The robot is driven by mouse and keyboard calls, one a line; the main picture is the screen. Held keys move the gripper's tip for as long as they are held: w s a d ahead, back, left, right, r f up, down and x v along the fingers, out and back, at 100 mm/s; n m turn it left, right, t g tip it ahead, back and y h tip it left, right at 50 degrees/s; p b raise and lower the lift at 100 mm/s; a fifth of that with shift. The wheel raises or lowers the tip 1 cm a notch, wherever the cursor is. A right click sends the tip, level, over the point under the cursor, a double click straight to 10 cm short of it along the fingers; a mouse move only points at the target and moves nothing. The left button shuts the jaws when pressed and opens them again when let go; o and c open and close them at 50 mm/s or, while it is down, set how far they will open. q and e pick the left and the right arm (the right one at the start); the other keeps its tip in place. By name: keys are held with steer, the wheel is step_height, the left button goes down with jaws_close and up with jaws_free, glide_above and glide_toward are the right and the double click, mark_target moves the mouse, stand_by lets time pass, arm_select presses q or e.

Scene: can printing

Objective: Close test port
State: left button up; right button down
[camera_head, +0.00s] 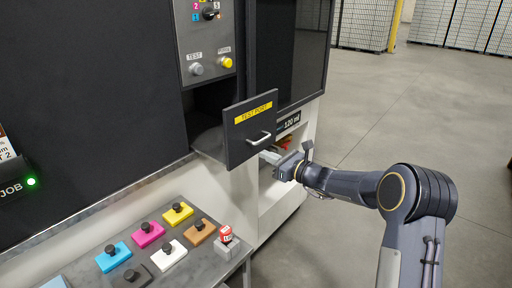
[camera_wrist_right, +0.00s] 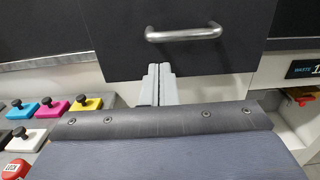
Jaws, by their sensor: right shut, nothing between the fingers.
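The test port (camera_head: 250,128) is a dark grey drawer front with a yellow "TEST PORT" label and a silver bar handle (camera_head: 258,138). It stands out from the black machine, with an open gap behind it. In the right wrist view the drawer front (camera_wrist_right: 200,58) fills the upper middle, with its handle (camera_wrist_right: 184,33) near the top. My right gripper (camera_head: 272,157) is just below and right of the handle. Its fingers (camera_wrist_right: 157,84) are together and empty, near the drawer's lower edge; I cannot tell whether they touch it. My left gripper is not in view.
A control panel (camera_head: 207,40) with a grey and a yellow button is above the drawer. Open floor (camera_head: 370,110) lies to the right.

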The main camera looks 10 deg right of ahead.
mark_target(249, 148)
steer(key=p+x, duration=0.1)
steer(key=x, duration=0.4)
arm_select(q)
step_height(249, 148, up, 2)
